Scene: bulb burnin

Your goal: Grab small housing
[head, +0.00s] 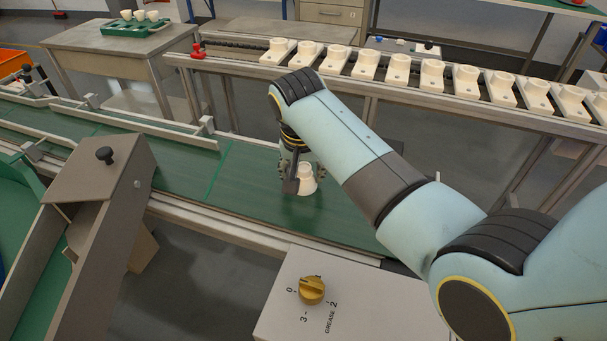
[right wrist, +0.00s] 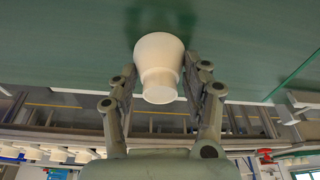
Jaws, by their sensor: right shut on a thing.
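The small housing (head: 306,181) is a white, flared cup-like piece on the green conveyor belt in the head view. It also shows in the right wrist view (right wrist: 160,62), between the two fingers. My right gripper (head: 297,178) is shut on it, with a finger on each side. I cannot tell whether the housing still touches the belt. My left gripper is not in view.
The green belt (head: 250,180) is clear around the housing. A rail (head: 400,92) behind carries several white holders. A green tray (head: 135,27) with white cups stands on a back table. A grey chute (head: 100,190) and a box with a yellow knob (head: 312,290) are in front.

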